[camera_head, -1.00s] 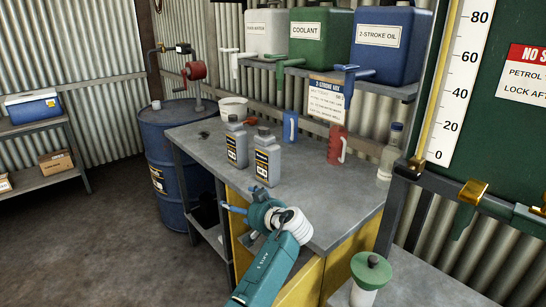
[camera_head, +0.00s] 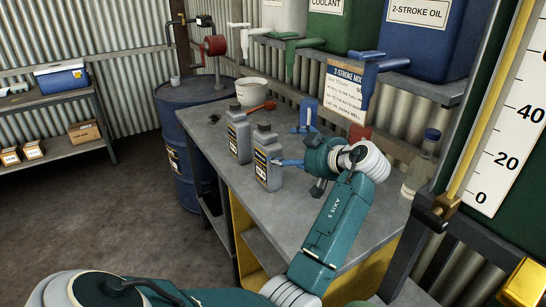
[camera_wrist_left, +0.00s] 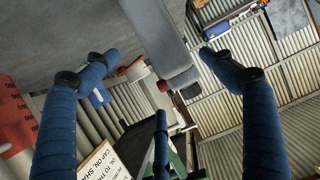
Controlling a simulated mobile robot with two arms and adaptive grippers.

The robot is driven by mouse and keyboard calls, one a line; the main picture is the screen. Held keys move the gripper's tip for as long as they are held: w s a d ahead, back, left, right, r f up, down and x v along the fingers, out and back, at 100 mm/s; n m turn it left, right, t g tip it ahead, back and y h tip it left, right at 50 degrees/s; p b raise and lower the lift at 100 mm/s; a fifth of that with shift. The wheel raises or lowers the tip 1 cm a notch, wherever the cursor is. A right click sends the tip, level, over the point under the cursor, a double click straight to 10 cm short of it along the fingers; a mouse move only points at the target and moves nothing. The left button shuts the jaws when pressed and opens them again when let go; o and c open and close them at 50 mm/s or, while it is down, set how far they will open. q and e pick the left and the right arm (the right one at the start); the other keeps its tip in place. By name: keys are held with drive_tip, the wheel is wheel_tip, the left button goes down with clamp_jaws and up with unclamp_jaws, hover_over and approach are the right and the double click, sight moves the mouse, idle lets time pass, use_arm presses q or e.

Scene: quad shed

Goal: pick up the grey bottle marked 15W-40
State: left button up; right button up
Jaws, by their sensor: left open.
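Two grey bottles with dark caps and dark-and-yellow labels stand upright on the workbench (camera_head: 330,205). One is the nearer bottle (camera_head: 268,165); the other, farther bottle (camera_head: 238,135) is just left of it. The label print is too small to read, so I cannot tell which is marked 15W-40. My left gripper (camera_head: 287,146) is open and empty, just right of the nearer bottle, its blue fingers pointing left. In the left wrist view a grey bottle (camera_wrist_left: 158,32) shows between the spread fingers; contact cannot be told. My right gripper is not in view.
A white tub (camera_head: 252,92) and a red-orange scoop (camera_head: 262,105) lie behind the bottles. Large containers (camera_head: 430,40) stand above. The bench front is clear.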

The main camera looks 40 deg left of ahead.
sight(281, 151)
use_arm(q)
drive_tip(key=x, duration=0.4)
drive_tip(key=shift+s+a+r+p, duration=0.1)
drive_tip(key=shift+s+p, duration=0.15)
drive_tip(key=shift+p, duration=0.15)
drive_tip(key=shift+w+a, duration=0.15)
drive_tip(key=shift+a, duration=0.2)
drive_tip(key=p+x, duration=0.2)
drive_tip(key=x, duration=0.3)
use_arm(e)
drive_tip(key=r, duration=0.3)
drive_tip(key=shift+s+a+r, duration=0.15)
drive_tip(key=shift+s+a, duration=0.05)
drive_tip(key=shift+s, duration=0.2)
